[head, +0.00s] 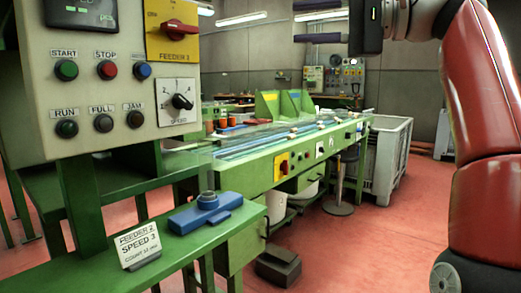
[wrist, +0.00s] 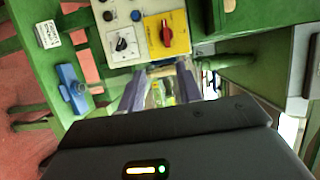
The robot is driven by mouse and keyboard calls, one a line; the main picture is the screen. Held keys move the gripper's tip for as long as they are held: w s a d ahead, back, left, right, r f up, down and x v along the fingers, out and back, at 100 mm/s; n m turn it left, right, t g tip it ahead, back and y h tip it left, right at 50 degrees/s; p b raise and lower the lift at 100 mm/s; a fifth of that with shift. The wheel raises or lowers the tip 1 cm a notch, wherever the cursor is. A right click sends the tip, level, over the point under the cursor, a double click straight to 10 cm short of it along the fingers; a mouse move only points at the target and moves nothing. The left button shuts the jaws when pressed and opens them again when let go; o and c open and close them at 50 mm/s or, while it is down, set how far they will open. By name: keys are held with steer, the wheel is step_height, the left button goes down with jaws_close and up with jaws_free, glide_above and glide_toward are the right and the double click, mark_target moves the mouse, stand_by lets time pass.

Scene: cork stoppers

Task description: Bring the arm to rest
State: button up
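My arm (head: 488,110) stands at the right edge of the head view, red and bent, with its dark end part (head: 366,26) at the top. The control panel (head: 130,75) is at the left of the head view and at the top of the wrist view (wrist: 134,42). It has a yellow FEEDER plate with a red knob (head: 174,28) and a black SPEED dial (head: 181,101).
A blue fixture (head: 205,213) and a white card (head: 138,245) reading FEEDER 2, SPEED 3 sit on the green shelf (head: 165,262). A long green conveyor bench (head: 262,172) runs back beyond. A grey bin (head: 392,160) stands behind it. Red floor is open between bench and arm.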

steer(key=w+a+f+m+t+h, duration=0.2)
steer(key=w+a+f+h, duration=0.15)
steer(key=a+f, duration=0.35)
step_height(320, 180, down, 12)
steer(key=s+h, duration=0.2)
steer(key=h, duration=0.3)
steer(key=s+d+f+n+h, duration=0.1)
steer(key=s+d+f, duration=0.3)
steer(key=f, duration=0.7)
steer(key=s+d+f+n+g+h, duration=0.1)
steer(key=s+d+f+h, duration=0.3)
steer(key=s+f, duration=0.5)
steer(key=s+d+f+n+h, duration=0.3)
steer(key=s+d+f, duration=0.3)
steer(key=f, duration=0.7)
steer(key=shift+s+f+g, duration=0.15)
steer(key=shift+f+g, duration=0.15)
